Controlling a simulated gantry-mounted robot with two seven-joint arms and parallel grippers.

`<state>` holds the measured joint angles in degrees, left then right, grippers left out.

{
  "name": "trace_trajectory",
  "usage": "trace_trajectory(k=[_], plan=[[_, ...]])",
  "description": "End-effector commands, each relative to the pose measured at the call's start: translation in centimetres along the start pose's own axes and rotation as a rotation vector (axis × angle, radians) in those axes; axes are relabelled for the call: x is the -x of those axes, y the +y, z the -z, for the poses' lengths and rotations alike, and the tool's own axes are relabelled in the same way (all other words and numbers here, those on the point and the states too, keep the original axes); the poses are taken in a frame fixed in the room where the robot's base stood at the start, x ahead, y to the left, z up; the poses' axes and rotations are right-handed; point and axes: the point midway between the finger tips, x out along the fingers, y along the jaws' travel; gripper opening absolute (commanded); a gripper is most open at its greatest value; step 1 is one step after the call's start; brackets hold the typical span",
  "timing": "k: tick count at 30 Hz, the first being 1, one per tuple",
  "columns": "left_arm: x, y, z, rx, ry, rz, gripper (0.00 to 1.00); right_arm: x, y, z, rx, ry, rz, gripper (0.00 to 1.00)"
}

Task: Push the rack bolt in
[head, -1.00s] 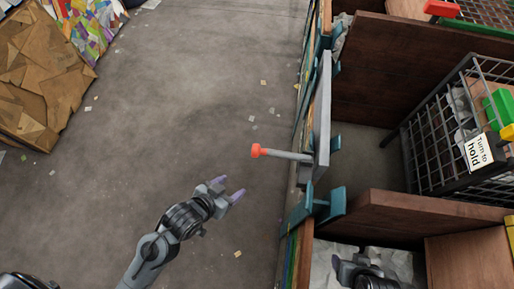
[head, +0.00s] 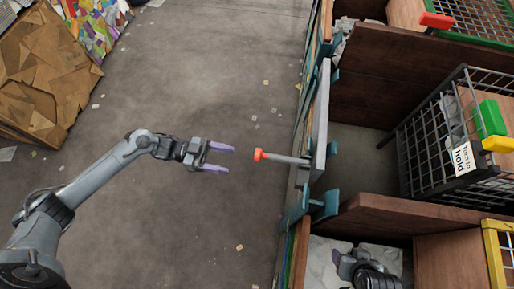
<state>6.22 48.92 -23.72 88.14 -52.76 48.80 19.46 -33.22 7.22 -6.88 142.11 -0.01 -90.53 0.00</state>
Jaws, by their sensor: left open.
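The rack bolt (head: 285,159) is a grey rod with a red knob at its left end. It sticks out to the left from a grey upright plate (head: 320,120) on the side of the rack. My left gripper (head: 233,159) is open, with two purple fingers pointing right toward the red knob. A small gap lies between the fingertips and the knob, and nothing is between the fingers. Part of my right arm (head: 365,272) shows at the bottom right; its fingertips cannot be made out clearly.
Teal brackets (head: 323,206) stick out beside the plate. Brown wooden partitions and a wire cage (head: 432,150) with a "Turn to hold" sign (head: 462,158) stand to the right. Heaps of cardboard (head: 45,75) lie at the upper left. The grey floor (head: 190,80) is mostly open.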

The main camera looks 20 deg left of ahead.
Motion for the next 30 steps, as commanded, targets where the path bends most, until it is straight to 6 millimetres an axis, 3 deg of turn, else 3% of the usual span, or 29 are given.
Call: trace_trajectory(k=[1, 6, 22, 30], plan=[[0.4, -0.8, 1.4, -0.029, -0.013, -0.002, 0.65, 0.4, 0.0, 0.1, -0.001, 0.000, 0.001, 0.64], [0.0, -2.1, 3.2, -0.070, -0.016, 0.000, 0.65, 0.6, -0.1, 0.2, -0.003, 0.001, 0.002, 0.64], [-7.7, -2.1, 3.2, -0.073, -0.011, -0.001, 0.65, 0.1, -0.2, 0.1, -0.010, 0.001, 0.008, 0.64], [-10.0, -2.2, 3.1, -0.073, -0.014, 0.001, 0.65, -0.1, -0.2, 0.0, -0.007, 0.001, 0.005, 0.64]])
